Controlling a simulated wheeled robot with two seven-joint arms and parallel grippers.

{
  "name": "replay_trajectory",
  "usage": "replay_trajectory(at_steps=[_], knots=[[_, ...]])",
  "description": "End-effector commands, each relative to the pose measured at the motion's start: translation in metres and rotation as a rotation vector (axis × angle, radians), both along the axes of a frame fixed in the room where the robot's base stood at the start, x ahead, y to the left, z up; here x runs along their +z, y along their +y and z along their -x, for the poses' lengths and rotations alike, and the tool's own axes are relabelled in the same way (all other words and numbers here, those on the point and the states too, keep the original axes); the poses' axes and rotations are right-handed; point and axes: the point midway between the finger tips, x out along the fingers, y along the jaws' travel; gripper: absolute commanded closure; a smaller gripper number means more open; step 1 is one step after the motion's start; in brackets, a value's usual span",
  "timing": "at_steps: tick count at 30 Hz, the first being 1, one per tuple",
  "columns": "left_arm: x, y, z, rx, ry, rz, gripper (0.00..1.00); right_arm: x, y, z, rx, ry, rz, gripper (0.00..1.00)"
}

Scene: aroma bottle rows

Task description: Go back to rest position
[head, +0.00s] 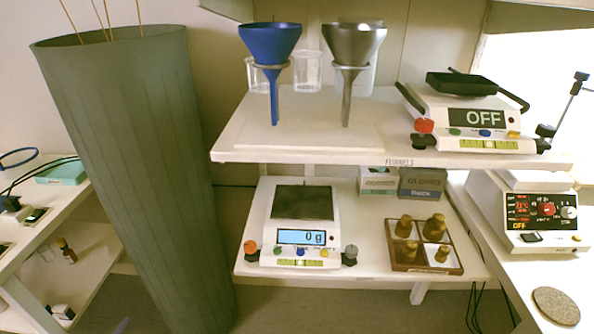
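Neither of my grippers shows in the head view. Several brown stoppered bottles (434,228) stand in the compartments of a brown wooden tray (428,269) on the lower shelf. A white balance (290,223) stands to the left of the tray; its plate is empty and its display reads 0 g.
A tall green column (140,170) stands at the left. A blue funnel (270,45) and a grey funnel (352,45) hang above the upper shelf (250,128), with a second balance (470,125) marked OFF. A control device (543,215) and a round cork mat (556,306) are at right.

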Motion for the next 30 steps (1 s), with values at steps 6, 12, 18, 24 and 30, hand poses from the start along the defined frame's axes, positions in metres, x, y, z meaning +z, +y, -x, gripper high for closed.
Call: replay_trajectory(at_steps=[6, 12, 18, 24, 30], knots=[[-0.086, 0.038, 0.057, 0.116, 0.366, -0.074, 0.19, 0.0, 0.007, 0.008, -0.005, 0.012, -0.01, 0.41], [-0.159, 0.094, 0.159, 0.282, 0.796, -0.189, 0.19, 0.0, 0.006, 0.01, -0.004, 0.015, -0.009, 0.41], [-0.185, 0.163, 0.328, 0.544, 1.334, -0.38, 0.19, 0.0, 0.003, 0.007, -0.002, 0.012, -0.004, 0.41], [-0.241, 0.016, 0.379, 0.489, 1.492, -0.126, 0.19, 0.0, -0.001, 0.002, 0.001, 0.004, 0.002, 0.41], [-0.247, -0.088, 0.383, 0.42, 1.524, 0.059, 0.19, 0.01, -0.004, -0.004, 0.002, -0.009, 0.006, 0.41]])
